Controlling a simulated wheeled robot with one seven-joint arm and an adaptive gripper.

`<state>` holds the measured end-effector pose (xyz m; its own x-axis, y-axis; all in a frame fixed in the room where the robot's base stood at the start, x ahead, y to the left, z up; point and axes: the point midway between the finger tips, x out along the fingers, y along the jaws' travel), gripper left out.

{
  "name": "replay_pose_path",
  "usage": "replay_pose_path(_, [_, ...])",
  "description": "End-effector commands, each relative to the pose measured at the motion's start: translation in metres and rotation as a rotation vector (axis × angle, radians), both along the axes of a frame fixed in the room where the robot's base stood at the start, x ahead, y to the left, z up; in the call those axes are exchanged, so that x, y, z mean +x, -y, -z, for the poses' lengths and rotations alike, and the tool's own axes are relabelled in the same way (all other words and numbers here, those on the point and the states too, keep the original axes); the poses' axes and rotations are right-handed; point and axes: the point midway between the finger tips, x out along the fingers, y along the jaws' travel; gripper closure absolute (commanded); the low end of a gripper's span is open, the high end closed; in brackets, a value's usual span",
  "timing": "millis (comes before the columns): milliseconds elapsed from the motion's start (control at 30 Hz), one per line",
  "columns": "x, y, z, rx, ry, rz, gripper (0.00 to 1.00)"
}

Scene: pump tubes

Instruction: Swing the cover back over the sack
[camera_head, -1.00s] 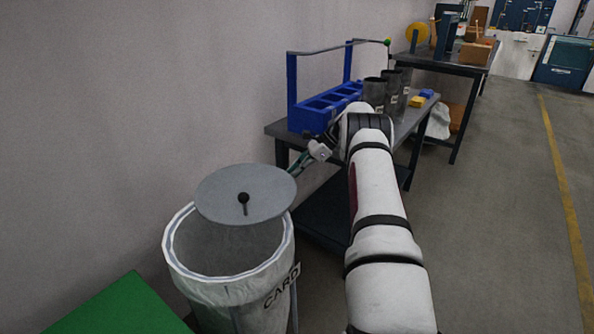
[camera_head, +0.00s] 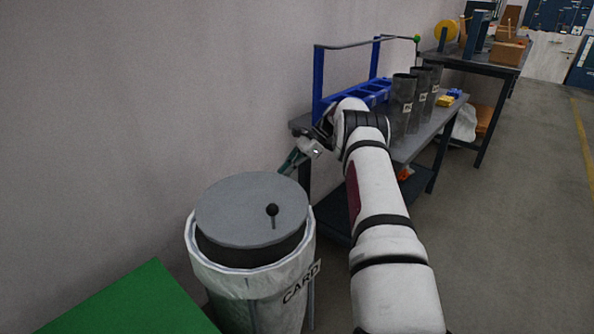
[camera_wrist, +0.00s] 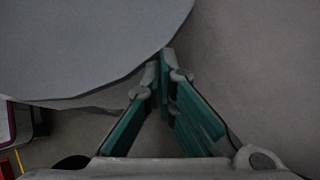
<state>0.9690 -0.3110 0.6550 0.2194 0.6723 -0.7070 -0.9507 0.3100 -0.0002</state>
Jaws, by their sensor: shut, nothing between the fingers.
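The grey round cover (camera_head: 235,208), with a black knob (camera_head: 272,210), lies over most of the sack's mouth; a dark gap shows below its near edge. The white sack (camera_head: 245,290), marked CARD, hangs in its stand. My gripper (camera_head: 284,172) is just beyond the cover's far right edge, beside the wall. In the wrist view the cover (camera_wrist: 80,45) fills the upper left, and my gripper (camera_wrist: 164,58) has its green fingers closed together at the cover's edge, with nothing between them. I cannot tell whether they touch it.
A green surface (camera_head: 130,305) is at the lower left. A grey bench (camera_head: 420,140) with a blue rack (camera_head: 350,95) and dark tubes (camera_head: 404,92) stands beyond my arm. The wall (camera_head: 120,110) runs close along the left. The floor at right is clear.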

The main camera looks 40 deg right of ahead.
Motion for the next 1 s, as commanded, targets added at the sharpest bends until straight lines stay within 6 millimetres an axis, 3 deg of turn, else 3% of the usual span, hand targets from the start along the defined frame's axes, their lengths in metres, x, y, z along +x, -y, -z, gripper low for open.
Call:
replay_pose_path(300, [0.002, -0.021, 0.000, 0.001, 0.000, -0.100, 1.00])
replay_pose_path(867, [0.002, -0.023, -0.001, 0.000, 0.000, -0.113, 1.00])
replay_pose_path(1000, [0.003, -0.023, -0.010, -0.002, 0.002, -0.112, 1.00])
